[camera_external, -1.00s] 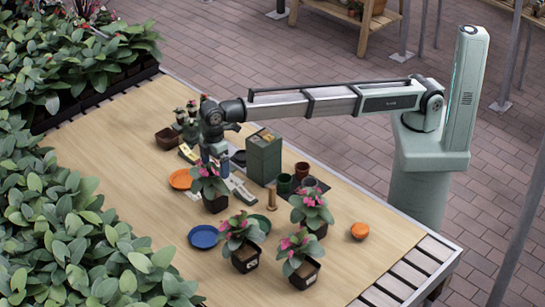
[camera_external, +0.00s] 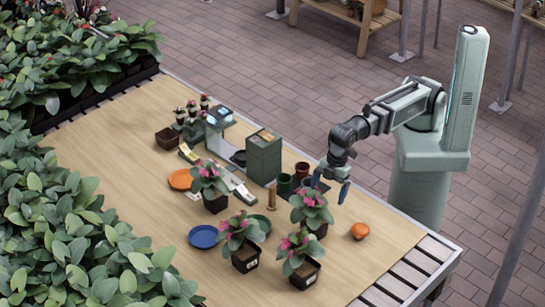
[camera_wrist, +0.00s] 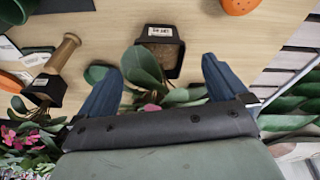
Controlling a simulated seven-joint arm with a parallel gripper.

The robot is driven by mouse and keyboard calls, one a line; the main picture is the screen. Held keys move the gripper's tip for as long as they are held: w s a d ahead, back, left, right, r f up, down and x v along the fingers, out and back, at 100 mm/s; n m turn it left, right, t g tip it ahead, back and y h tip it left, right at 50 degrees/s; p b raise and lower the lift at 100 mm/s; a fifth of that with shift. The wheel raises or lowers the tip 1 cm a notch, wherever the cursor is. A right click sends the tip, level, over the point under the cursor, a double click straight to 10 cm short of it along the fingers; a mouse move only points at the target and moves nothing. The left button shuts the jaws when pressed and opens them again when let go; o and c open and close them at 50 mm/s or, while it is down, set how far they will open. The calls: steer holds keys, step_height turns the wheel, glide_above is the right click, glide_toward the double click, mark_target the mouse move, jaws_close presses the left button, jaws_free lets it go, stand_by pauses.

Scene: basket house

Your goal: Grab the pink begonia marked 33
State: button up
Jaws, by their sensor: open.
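Several pink begonias in dark pots stand on the table: one at the back right (camera_external: 312,212), one at the front right (camera_external: 300,245), one at the front left (camera_external: 238,232) and one further back (camera_external: 208,182). The front pots bear small white labels whose numbers I cannot read. My gripper (camera_external: 330,190) is open and empty, above and just behind the back-right begonia. In the wrist view, a dark labelled pot (camera_wrist: 162,50) with broad leaves (camera_wrist: 142,72) shows between and beyond the open blue fingers; its label is upside down and too small to read surely.
A green box (camera_external: 264,158), small pots (camera_external: 285,184), a blue saucer (camera_external: 203,237) and an orange saucer (camera_external: 181,179) share the table. Dense foliage (camera_external: 60,220) lines the left. The table's front right is clear.

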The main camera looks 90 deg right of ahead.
mark_target(315, 221)
steer(key=w+a+f+m, duration=0.1)
steer(key=f, duration=0.1)
steer(key=w+a+f+m, duration=0.1)
steer(key=f, duration=0.1)
steer(key=w+f+t+y, duration=0.1)
steer(key=f, duration=0.2)
steer(key=shift+w+a+m, duration=0.1)
steer(key=shift+a+m, duration=0.3)
steer(key=shift+x, duration=2.8)
steer(key=shift+d+f, duration=0.1)
steer(key=shift+c, duration=0.5)
steer(key=c, duration=0.8)
steer(key=shift+o, duration=0.2)
